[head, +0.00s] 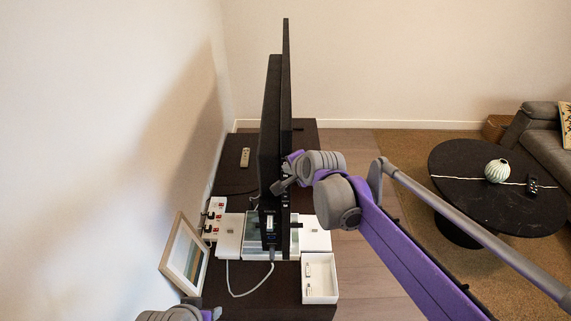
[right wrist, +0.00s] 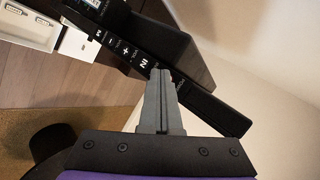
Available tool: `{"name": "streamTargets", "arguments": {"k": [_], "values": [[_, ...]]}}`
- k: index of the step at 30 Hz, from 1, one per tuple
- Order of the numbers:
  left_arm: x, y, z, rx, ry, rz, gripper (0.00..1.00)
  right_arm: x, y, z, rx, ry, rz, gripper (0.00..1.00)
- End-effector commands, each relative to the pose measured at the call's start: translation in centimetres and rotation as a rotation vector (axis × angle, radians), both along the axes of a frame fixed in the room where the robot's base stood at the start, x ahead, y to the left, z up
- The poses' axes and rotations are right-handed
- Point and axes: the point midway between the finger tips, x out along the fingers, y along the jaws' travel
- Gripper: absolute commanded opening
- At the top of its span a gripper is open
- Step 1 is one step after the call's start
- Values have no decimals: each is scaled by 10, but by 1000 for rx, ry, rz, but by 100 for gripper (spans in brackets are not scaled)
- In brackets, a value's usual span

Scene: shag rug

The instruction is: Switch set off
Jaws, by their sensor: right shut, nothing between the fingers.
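The television set (head: 271,110) stands on a dark low cabinet, seen nearly edge-on in the head view. In the right wrist view its black side edge (right wrist: 190,82) shows a row of white-marked buttons (right wrist: 125,48). My right gripper (head: 279,187) is at the side of the set. Its fingers are shut and empty, and in the right wrist view the fingertips (right wrist: 160,74) point at the button strip near its lower-right end. I cannot tell whether they touch it. Part of my left arm shows at the bottom left of the head view; its fingers are out of sight.
On the cabinet (head: 240,286) are a remote (head: 245,157), a power strip (head: 214,219), white boxes including an open one (head: 320,291), and a cable. A picture frame (head: 185,258) leans on the wall. A black round table (head: 490,205) stands at right, with open floor before it.

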Motion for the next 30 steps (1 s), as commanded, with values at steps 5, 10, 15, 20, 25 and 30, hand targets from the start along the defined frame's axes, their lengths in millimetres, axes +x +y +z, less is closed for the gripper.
{"name": "streamTargets", "arguments": {"k": [5, 10, 15, 20, 25, 30], "values": [[0, 0, 0, 0, 0, 0, 50, -1, 0, 0, -1, 0, -1, 0], [0, 0, 0, 0, 0, 0, 50, -9, 0, 0, -1, 0, 1, 0], [0, 0, -1, 0, 0, 0, 50, -15, 0, 0, -1, 0, -1, 0], [0, 0, -1, 0, 0, 0, 50, -15, 0, 0, 0, 0, 0, 0], [0, 0, -1, 0, 0, 0, 50, -18, 0, 0, 0, 0, 0, 0], [0, 0, -1, 0, 1, 0, 50, -33, 0, 0, 0, 0, 0, 0]]}}
